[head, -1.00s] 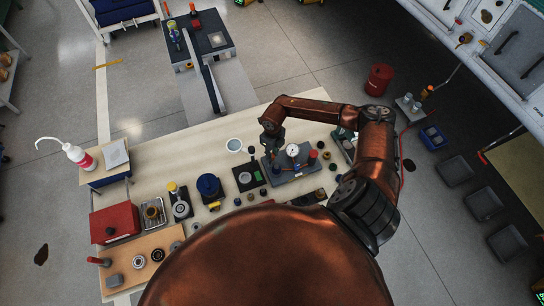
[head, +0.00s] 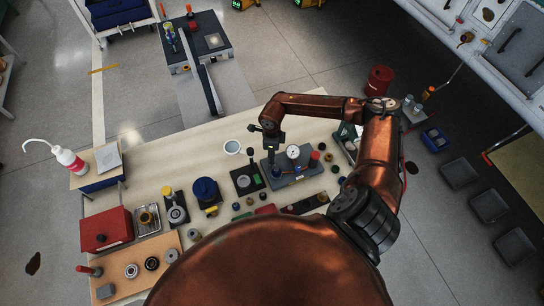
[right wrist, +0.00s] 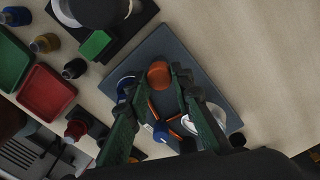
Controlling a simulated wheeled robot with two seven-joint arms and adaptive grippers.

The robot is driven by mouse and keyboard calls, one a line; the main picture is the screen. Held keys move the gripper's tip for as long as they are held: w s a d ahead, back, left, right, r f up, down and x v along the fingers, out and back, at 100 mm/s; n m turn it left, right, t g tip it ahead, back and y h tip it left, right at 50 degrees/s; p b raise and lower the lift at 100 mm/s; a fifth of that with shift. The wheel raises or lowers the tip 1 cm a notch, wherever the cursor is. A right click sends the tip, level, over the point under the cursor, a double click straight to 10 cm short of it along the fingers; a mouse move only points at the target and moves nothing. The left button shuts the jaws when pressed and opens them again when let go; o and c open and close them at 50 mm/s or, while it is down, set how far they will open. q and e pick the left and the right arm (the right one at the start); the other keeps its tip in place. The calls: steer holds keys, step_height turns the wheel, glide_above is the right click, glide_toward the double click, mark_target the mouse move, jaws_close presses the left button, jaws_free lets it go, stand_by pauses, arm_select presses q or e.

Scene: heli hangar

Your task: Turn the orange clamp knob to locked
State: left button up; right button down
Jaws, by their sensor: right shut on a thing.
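The orange clamp knob (right wrist: 158,75) shows in the right wrist view as a round cap near the edge of a dark grey fixture plate (right wrist: 178,50). My right gripper (right wrist: 152,82) is shut on the knob, with its two green-grey fingers on either side. In the head view my right gripper (head: 275,161) points down at the left part of the fixture plate (head: 310,178) and hides the knob. A white dial gauge (head: 293,152) stands on the fixture. The knob's turn angle cannot be read. My left gripper is not in view.
A dark pad with a round part (head: 244,181) lies left of the fixture, and a red-topped piece (head: 315,155) is at its right. A white cup (head: 232,147) stands behind. Several small parts crowd the near side. The bench's far side is mostly clear.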

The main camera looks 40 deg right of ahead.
stand_by(0.4)
steer(key=c, duration=1.7)
jaws_free()
step_height(320, 180, up, 12)
steer(key=shift+w+d+f, duration=0.1)
